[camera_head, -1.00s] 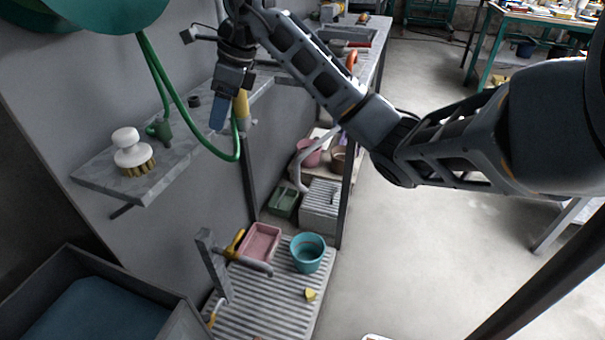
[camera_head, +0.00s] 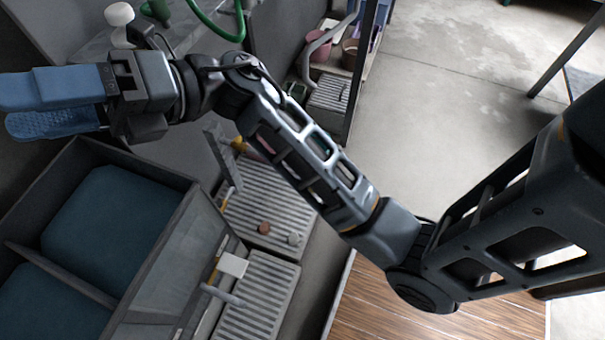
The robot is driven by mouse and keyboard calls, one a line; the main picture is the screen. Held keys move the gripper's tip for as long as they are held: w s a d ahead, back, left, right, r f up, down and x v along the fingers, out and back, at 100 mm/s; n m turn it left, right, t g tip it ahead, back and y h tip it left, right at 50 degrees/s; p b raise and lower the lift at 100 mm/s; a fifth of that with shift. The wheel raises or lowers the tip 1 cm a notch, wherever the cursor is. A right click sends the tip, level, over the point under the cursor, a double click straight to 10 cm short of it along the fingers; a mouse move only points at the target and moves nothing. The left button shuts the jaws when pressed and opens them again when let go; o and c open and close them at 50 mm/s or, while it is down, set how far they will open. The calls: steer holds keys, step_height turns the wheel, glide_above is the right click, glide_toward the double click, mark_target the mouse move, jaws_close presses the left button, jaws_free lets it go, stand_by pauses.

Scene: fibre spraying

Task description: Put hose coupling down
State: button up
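My gripper (camera_head: 8,110) is at the far left. Its two blue fingers stand apart, with the textured inner pad of the lower one showing and nothing seen between them. It is above the divided grey bin and below the wall shelf (camera_head: 88,52). The green hose (camera_head: 212,28) hangs in a loop at the top, clear of my gripper. A green fitting (camera_head: 157,11) stands on the shelf at the top edge. I cannot tell whether it is the hose coupling. The upper end of the hose loop is cut off by the frame.
A white-handled brush (camera_head: 119,16) is on the shelf. The grey bin (camera_head: 172,172) with blue inside lies below my gripper. Ribbed grey platforms (camera_head: 262,210) lie right of it, partly behind my arm. Bare concrete floor (camera_head: 440,110) is open at the right.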

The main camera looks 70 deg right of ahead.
steer(key=s+d+f+n+t+h, duration=0.1)
steer(key=s+d+f+n+h, duration=0.2)
steer(key=s+f+n+h, duration=0.2)
steer(key=s+d+f+n+t+h, duration=0.1)
steer(key=s+d+f+n+h, duration=0.2)
steer(key=s+n, duration=1.1)
steer(key=s+d+f+n+t+h, duration=0.2)
steer(key=s+d+f+n+h, duration=0.1)
steer(key=s+f+n+h, duration=0.6)
steer(key=s+n+h, duration=0.1)
steer(key=n+h, duration=0.2)
steer(key=n, duration=0.3)
steer(key=shift+d+n+h, duration=0.3)
steer(key=shift+d+h, duration=0.05)
steer(key=shift+h, duration=0.05)
steer(key=shift+c, duration=0.3)
